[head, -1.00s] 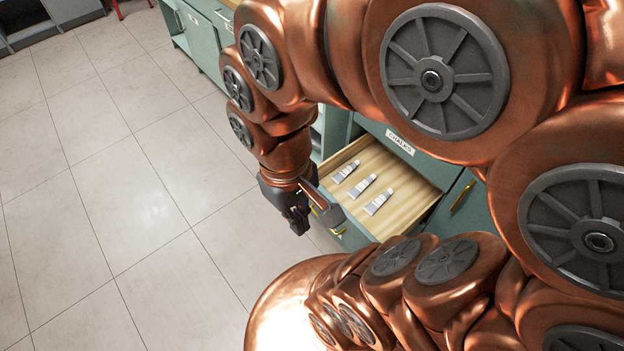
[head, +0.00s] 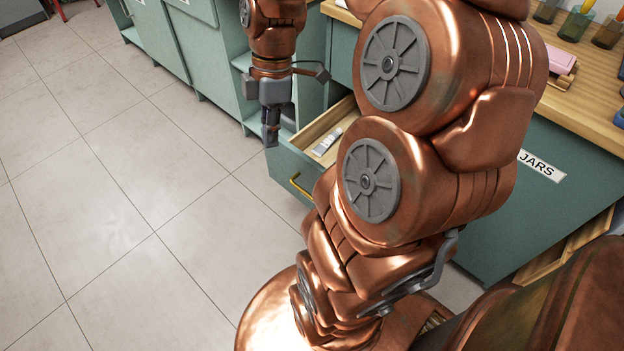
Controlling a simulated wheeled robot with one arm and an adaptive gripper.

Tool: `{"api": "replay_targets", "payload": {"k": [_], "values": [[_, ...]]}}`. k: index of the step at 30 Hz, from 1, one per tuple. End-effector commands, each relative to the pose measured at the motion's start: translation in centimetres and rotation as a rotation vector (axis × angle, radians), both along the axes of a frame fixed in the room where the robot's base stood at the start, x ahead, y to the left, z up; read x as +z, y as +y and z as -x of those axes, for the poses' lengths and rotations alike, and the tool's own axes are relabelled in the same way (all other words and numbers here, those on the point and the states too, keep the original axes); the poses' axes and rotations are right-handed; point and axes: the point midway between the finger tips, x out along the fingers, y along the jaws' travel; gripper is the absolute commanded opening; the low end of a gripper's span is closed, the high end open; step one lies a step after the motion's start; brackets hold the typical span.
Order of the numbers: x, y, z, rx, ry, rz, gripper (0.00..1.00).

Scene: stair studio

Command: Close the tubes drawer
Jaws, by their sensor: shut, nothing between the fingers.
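The tubes drawer (head: 277,163) stands pulled out from the green cabinet, left of the middle of the head view. It has a green front with a yellow handle (head: 299,187) and a pale wooden inside. A white and grey tube (head: 327,142) lies in it. My arm hides the right part of the drawer and anything else in it. My gripper (head: 270,138) is shut and empty, pointing down. In the picture it is just left of the drawer's far front corner; I cannot tell whether it touches.
A wooden worktop (head: 578,85) with cups and a pink object (head: 561,60) is at the upper right, above a front with a JARS label (head: 542,166). Another drawer (head: 570,250) is partly out at the lower right. Green cabinets stand behind. The tiled floor (head: 120,200) at left is clear.

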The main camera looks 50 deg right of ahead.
Motion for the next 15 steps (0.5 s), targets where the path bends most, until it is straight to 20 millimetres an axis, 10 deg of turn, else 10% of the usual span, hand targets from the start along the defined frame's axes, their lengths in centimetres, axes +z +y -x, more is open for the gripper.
{"api": "replay_targets", "payload": {"k": [6,15], "values": [[-7.2,-6.0,-1.1,0.194,-0.106,-0.066,0.00],[-11.5,-11.1,-0.7,0.361,-0.203,-0.105,0.00]]}}
